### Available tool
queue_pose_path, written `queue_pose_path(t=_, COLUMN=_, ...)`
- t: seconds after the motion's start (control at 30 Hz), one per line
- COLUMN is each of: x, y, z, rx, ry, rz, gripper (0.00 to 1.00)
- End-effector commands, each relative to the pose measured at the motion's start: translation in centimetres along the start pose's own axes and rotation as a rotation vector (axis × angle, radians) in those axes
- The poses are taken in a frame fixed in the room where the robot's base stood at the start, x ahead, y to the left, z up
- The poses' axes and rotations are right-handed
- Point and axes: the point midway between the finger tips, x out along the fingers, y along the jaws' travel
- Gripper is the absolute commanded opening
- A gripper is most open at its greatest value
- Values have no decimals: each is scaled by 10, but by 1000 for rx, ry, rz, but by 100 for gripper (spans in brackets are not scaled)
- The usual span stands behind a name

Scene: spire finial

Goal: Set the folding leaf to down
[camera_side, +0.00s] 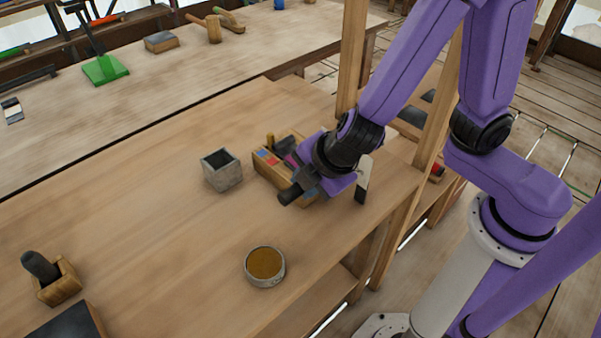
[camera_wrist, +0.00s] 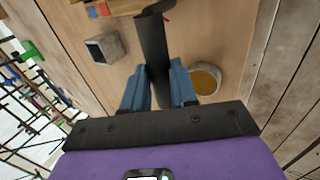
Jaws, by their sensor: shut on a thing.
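My gripper (camera_side: 304,186) is low over the right part of the wooden bench (camera_side: 190,270), beside a wooden box. In the wrist view its two blue fingers (camera_wrist: 158,84) are closed on either side of a dark cylinder (camera_wrist: 152,40). The cylinder also shows in the side view (camera_side: 290,193), sticking out to the lower left of my gripper. It is held tilted, and I cannot tell whether it touches the bench. I cannot pick out the folding leaf for sure; a bench section (camera_side: 290,95) at the back right has a stepped edge.
A wooden box (camera_side: 268,170) with coloured blocks is partly hidden behind my gripper. A grey square cup (camera_side: 222,172) stands left, a round tin (camera_side: 265,265) in front. A white-and-black tool (camera_side: 362,180) is close on the right. Wooden posts (camera_side: 352,55) rise behind. The bench's left middle is clear.

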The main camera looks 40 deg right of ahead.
Motion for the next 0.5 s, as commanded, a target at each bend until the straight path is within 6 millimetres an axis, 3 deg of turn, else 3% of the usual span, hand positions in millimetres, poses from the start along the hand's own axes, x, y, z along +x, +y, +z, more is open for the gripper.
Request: queue_pose_path(t=0.5, x=3, y=-33, z=0, rx=-12, ry=-3, rz=244, gripper=0)
